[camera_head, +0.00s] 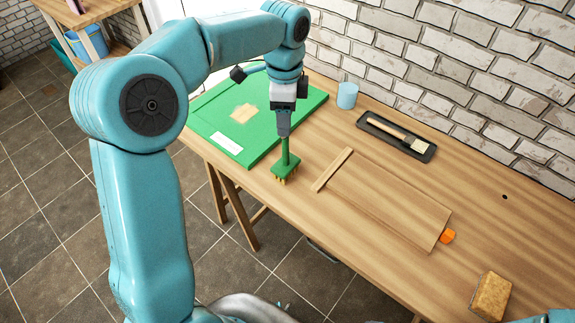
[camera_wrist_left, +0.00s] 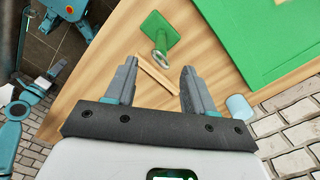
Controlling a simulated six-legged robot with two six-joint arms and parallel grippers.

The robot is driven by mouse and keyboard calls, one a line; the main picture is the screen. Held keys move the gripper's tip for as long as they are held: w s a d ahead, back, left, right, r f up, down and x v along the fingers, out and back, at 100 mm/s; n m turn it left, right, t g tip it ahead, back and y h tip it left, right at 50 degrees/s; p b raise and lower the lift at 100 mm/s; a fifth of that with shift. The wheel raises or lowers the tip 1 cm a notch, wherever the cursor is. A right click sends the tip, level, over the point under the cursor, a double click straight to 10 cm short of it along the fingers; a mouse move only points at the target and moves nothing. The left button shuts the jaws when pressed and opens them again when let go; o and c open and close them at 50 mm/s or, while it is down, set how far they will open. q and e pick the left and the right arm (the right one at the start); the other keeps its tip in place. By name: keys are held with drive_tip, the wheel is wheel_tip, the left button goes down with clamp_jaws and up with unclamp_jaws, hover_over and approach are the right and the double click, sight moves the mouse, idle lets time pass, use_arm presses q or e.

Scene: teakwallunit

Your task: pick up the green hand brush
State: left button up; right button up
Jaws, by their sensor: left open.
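The green hand brush (camera_head: 285,167) stands on the wooden table near its front edge, bristles down and handle upright. In the left wrist view the brush (camera_wrist_left: 160,36) lies beyond my fingertips, with a small metal ring at its handle end. My left gripper (camera_head: 283,130) points down above the brush, its tips close to the handle top in the head view. In the left wrist view my left gripper (camera_wrist_left: 160,75) is open, with nothing between its fingers. My right gripper does not show.
A green board (camera_head: 265,135) lies behind the brush. A brown panel with a wooden strip (camera_head: 390,205) lies to its right. A brick wall (camera_head: 450,50) stands behind.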

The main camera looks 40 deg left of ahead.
sight(285, 142)
use_arm(q)
drive_tip(key=f, duration=0.3)
drive_tip(key=shift+s, duration=0.3)
drive_tip(key=shift+s+f, duration=0.15)
drive_tip(key=shift+w+a+f, duration=0.1)
drive_tip(key=shift+w+f, duration=0.05)
drive_tip(key=shift+f, duration=0.8)
drive_tip(key=shift+w+d+f, duration=0.1)
drive_tip(key=shift+w+f, duration=0.1)
drive_tip(key=shift+f, duration=0.75)
drive_tip(key=shift+w+a+f, duration=0.1)
drive_tip(key=shift+w+f, duration=0.05)
drive_tip(key=shift+f, duration=0.8)
drive_tip(key=shift+r, duration=0.1)
clamp_jaws()
